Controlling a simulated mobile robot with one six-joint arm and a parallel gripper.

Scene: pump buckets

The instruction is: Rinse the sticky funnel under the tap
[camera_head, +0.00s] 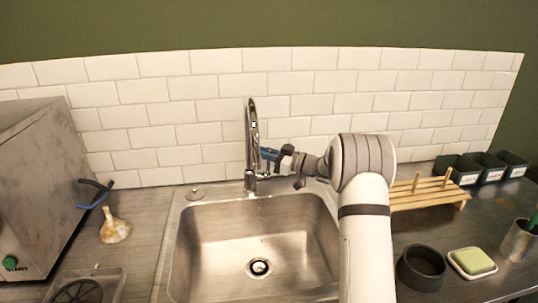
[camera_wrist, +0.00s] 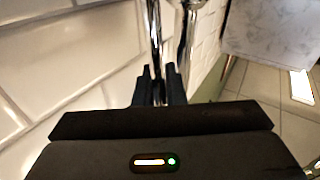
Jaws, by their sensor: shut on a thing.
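The chrome tap (camera_head: 252,130) stands behind the steel sink (camera_head: 208,215), and no water stream shows. My gripper (camera_head: 266,155) reaches it from the right, beside the upright spout. In the wrist view my gripper's dark fingers (camera_wrist: 158,78) are shut around a thin chrome rod, which looks like the tap lever (camera_wrist: 154,35); the fingers hide part of it. The funnel (camera_head: 114,229) is pale with yellow-brown stains. It rests on the counter left of the sink, its wide end low and its narrow end up, away from my gripper.
A steel machine (camera_head: 35,180) with a blue handle (camera_head: 95,195) stands at left, and a drain tray (camera_head: 82,290) lies in front. Right of the sink are a wooden rack (camera_head: 425,194), dark bins (camera_head: 485,165), a black cup (camera_head: 421,267) and a soap dish (camera_head: 472,272). The sink is empty.

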